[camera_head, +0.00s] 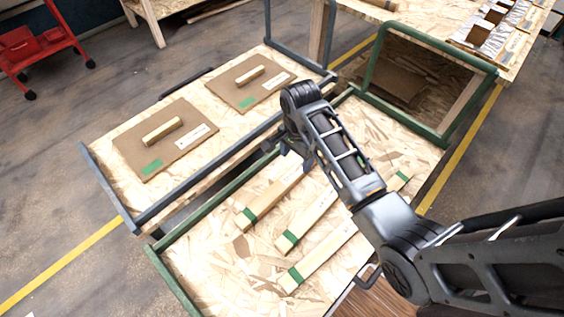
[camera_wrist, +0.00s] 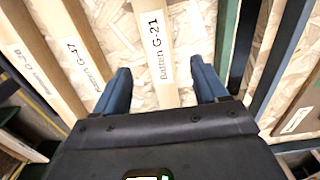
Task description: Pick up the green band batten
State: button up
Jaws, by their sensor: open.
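Several pale wooden battens with green bands lie side by side on the green-framed cart (camera_head: 177,277) in the head view. The leftmost batten (camera_head: 270,195) has its green band near its front end. The middle batten (camera_head: 310,218) and the right batten (camera_head: 318,256) lie beside it. My gripper (camera_head: 285,145) is over the far left part of this cart. In the wrist view my gripper (camera_wrist: 164,84) is open, and a batten labelled G-21 (camera_wrist: 154,62) lies between its fingers, below them. Its near end is hidden by the gripper body. I cannot tell whether the fingers touch it.
A blue-grey framed cart (camera_head: 200,187) stands at left with two brown boards, each bearing a wooden block. A batten labelled G-17 (camera_wrist: 72,45) lies left of G-21. The green rail (camera_wrist: 226,38) runs close to the right finger. A red trolley (camera_head: 38,45) stands far left.

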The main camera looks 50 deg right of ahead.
aim_at(295, 171)
jog(key=shift+w+f, duration=0.2)
jog(key=shift+f, duration=0.45)
jog(key=f, duration=0.6)
jog(key=shift+s+f, duration=0.2)
jog(key=shift+s, duration=0.05)
jog(key=shift+c, duration=0.2)
jog(key=c, duration=1)
jog(key=shift+r, duration=0.1)
